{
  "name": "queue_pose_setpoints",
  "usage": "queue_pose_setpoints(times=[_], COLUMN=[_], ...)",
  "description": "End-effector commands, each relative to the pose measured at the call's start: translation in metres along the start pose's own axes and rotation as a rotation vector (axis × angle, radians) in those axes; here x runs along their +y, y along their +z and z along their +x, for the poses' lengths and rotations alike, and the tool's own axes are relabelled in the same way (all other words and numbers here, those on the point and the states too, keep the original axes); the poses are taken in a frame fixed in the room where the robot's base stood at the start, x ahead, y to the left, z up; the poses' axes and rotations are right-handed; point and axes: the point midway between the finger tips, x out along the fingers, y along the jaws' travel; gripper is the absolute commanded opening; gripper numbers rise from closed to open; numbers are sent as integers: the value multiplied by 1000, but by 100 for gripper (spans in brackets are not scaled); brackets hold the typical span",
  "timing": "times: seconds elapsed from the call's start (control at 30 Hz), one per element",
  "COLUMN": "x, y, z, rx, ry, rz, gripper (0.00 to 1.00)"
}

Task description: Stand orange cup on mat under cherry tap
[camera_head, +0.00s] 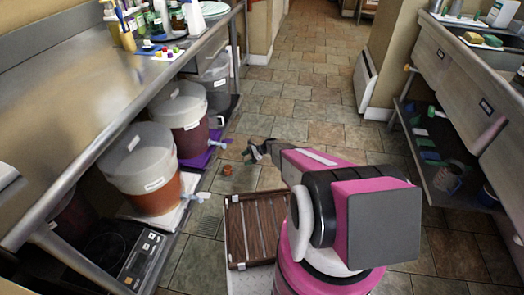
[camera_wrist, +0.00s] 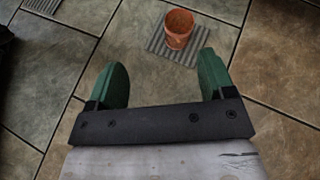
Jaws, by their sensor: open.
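The orange cup (camera_wrist: 180,28) is upright on the floor side of the wrist view, and its base appears to rest on a grey ribbed mat (camera_wrist: 158,45). In the head view the cup (camera_head: 227,170) is small, below the tap (camera_head: 218,145) of a dark red bucket (camera_head: 183,125). The bucket's label is too small to read. My gripper (camera_wrist: 163,65) is open and empty, its green fingers apart, with the cup beyond the fingertips. In the head view my gripper (camera_head: 257,152) is right of the cup.
An orange-brown bucket (camera_head: 145,180) with a tap and a grey bucket (camera_head: 217,75) share the low shelf. A slatted wooden crate (camera_head: 250,235) stands by my base. The tiled aisle beyond is clear.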

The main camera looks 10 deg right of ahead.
Motion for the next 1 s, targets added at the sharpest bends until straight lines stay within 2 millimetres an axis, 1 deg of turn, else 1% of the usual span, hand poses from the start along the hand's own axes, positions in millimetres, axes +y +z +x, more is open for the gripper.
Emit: queue_pose_setpoints(times=[0.03,0.07,0.1,0.17,0.2,0.27,0.3,0.37,0.4,0.47,0.5,0.6,0.7,0.8,0.9,1.0], x=[23,32,45,65,78,99,112,134,150,173,189,226,257,278,288,291], y=[41,58,80,112,132,161,180,207,225,251,268,305,334,353,363,366], z=[-19,-28,-42,-62,-75,-94,-108,-129,-142,-163,-177,-210,-238,-257,-268,-272], rx=[48,80,126,194,239,303,346,409,451,513,552,646,720,772,801,813], ry=[27,47,78,125,157,210,247,304,344,409,453,566,671,752,802,823], rz=[-73,-121,-189,-291,-357,-457,-522,-619,-682,-775,-836,-974,-1083,-1159,-1201,-1217], gripper=[76,76,76,76,76,76,76,76,76,76,76,76,76,76,76,76])
